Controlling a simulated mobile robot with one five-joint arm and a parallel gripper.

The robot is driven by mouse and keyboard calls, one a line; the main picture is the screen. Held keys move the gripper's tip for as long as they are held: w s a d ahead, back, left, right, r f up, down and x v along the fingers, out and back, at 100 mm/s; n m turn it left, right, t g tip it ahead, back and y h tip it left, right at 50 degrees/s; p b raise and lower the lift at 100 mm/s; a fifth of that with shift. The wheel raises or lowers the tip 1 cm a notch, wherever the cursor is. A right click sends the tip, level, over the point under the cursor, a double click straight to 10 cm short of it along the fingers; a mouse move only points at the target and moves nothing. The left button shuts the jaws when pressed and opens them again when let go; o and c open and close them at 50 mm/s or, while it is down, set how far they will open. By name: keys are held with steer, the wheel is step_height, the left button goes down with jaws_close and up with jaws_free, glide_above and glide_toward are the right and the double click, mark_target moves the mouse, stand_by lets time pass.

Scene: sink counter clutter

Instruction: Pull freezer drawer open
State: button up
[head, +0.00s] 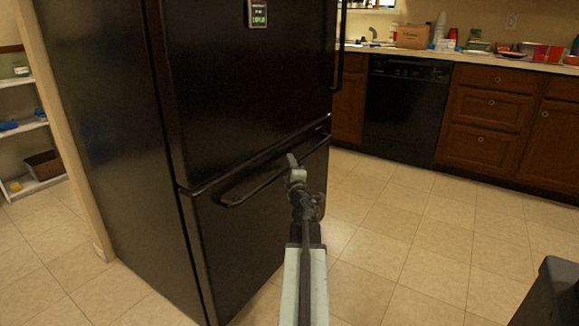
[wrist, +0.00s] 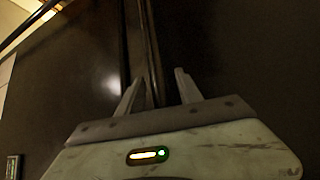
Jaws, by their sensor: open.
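The black freezer drawer (head: 258,225) is the lower front of the tall black fridge, and it looks shut. Its long dark bar handle (head: 238,197) runs across the top of the drawer front. My gripper (head: 292,160) is at the right part of this handle in the head view and hides some of it. In the wrist view, my gripper (wrist: 158,78) has its two fingers apart. A dark bar (wrist: 153,45), which looks like the handle, runs up between them. I cannot tell whether the fingers touch it.
The upper fridge door (head: 245,90) is closed above the drawer. Tiled floor (head: 390,235) is clear in front and to the right. A dishwasher (head: 405,110) and wooden cabinets (head: 490,120) stand behind. A dark object (head: 552,295) is at the lower right. White shelves (head: 22,120) are at left.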

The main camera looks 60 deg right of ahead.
steer(key=shift+a, duration=0.1)
steer(key=shift+c, duration=0.3)
jaws_close()
steer(key=shift+s, duration=0.1)
steer(key=shift+s+d, duration=0.2)
steer(key=shift+d, duration=0.1)
stand_by(0.5)
steer(key=shift+a, duration=0.25)
steer(key=shift+d, duration=0.1)
